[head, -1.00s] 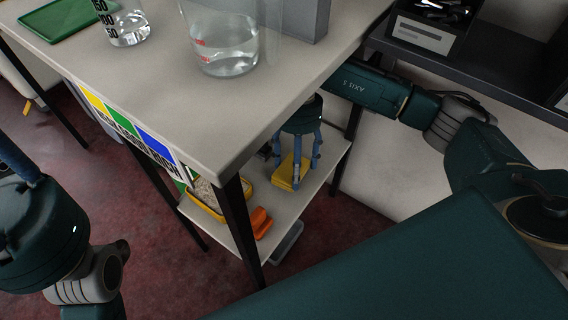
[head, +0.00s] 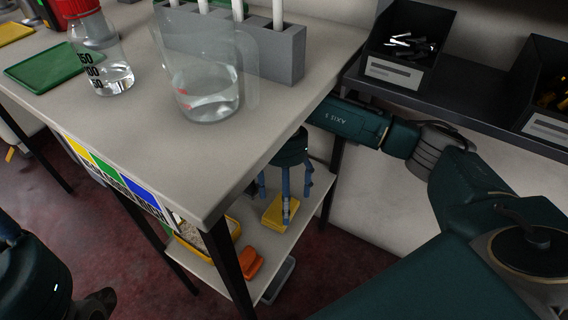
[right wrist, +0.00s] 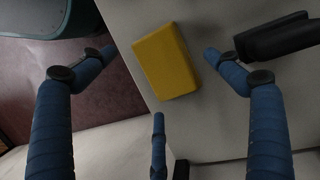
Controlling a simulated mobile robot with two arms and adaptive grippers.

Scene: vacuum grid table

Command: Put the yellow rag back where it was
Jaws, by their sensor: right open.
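The yellow rag (head: 281,212) is a small flat yellow block lying on the white lower shelf under the table. My right gripper (head: 286,196) reaches down under the tabletop, just above the rag. Its blue fingers are spread and open. In the right wrist view the rag (right wrist: 166,62) lies in front of the open fingers, apart from them, nearer the upper finger on the right. My left gripper (head: 10,228) is at the lower left edge, mostly cut off, away from the rag. Its fingertips are out of frame.
The tabletop (head: 150,130) overhangs the shelf and carries beakers (head: 203,85). A black table leg (head: 234,283) stands in front.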

